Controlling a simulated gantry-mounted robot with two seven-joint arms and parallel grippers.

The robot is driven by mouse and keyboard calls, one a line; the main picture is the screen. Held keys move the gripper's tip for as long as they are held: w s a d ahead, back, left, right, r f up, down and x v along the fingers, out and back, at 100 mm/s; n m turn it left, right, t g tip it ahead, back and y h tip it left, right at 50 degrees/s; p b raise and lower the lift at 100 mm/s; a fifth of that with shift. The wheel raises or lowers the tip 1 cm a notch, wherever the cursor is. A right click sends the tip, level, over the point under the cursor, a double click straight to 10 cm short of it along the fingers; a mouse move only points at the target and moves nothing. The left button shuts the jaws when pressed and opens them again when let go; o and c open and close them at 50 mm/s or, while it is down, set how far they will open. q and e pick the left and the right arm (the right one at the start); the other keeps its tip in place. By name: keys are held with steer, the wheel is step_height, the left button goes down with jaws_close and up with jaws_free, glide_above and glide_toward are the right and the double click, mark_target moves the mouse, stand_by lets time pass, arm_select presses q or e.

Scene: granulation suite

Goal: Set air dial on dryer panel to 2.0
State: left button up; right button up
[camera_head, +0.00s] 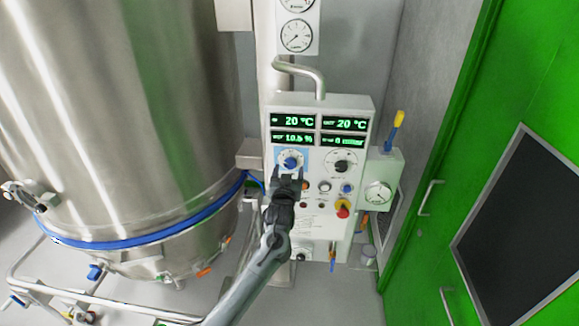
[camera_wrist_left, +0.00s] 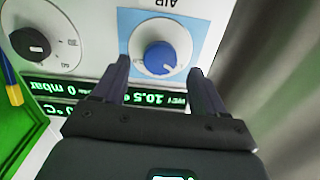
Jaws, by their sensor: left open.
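The dryer panel (camera_head: 317,225) is a pale upright cabinet with green-lit displays. The air dial (camera_head: 291,161) is a blue knob on a white scale over a light blue square at the panel's left. In the left wrist view the air dial (camera_wrist_left: 159,58) shows upside down under the word AIR, with a white mark on its lower right. My left gripper (camera_head: 287,172) is just below and in front of the dial. In the wrist view its two fingers (camera_wrist_left: 156,75) are open, one either side of the dial, with no visible contact. My right gripper is not in view.
A black knob (camera_head: 341,162) sits right of the air dial. Small buttons and a red-and-yellow switch (camera_head: 343,208) are below. A gauge box (camera_head: 379,192) with a yellow-blue lever (camera_head: 395,130) stands right. A large steel vessel (camera_head: 120,120) fills the left; a green door (camera_head: 480,150) is right.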

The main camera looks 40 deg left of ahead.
mark_target(290, 165)
arm_select(q)
steer(key=shift+x, duration=1.55)
steer(key=shift+c, duration=0.5)
steer(key=c, duration=1)
